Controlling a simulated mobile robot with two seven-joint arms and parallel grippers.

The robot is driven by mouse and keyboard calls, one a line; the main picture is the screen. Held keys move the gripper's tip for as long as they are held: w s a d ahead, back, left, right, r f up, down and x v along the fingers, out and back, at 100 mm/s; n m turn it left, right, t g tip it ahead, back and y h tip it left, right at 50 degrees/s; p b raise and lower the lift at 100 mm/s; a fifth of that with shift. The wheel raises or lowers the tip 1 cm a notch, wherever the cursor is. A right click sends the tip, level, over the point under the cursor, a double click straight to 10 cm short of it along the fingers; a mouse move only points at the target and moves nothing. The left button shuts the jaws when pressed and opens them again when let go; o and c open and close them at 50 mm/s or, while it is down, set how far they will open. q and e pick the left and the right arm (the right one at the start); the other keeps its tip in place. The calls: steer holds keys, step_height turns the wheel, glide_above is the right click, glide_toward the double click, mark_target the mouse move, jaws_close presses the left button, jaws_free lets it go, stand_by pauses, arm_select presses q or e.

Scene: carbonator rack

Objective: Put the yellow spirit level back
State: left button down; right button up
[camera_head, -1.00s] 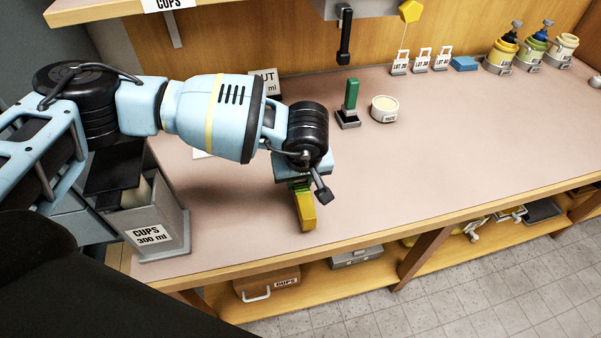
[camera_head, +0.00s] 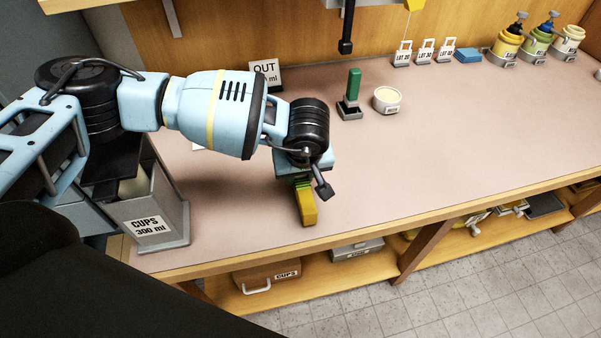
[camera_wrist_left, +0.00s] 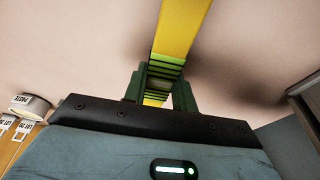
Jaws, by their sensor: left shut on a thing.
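The yellow spirit level (camera_head: 307,206) is held below my left gripper (camera_head: 301,178), over the front part of the bench top. In the left wrist view the level (camera_wrist_left: 173,35) runs up and away from between the green fingers of the left gripper (camera_wrist_left: 160,95). The fingers are shut on it. I cannot tell whether its far end touches the bench. The gripper body hides its other end in the head view. My right gripper is not in view.
A grey cups box (camera_head: 155,218) stands at the bench's left end. A green-handled tool (camera_head: 353,88) and a white round tub (camera_head: 387,100) stand behind the gripper. Lot tags (camera_head: 425,52), a blue block (camera_head: 467,55) and bottles (camera_head: 537,40) line the back.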

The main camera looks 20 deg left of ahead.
mark_target(302, 184)
arm_select(q)
steer(key=shift+f, duration=0.3)
steer(key=shift+f, duration=0.25)
steer(key=c, duration=1.1)
jaws_free()
steer(key=shift+o, duration=0.2)
steer(key=v, duration=0.8)
steer(key=shift+f, duration=0.1)
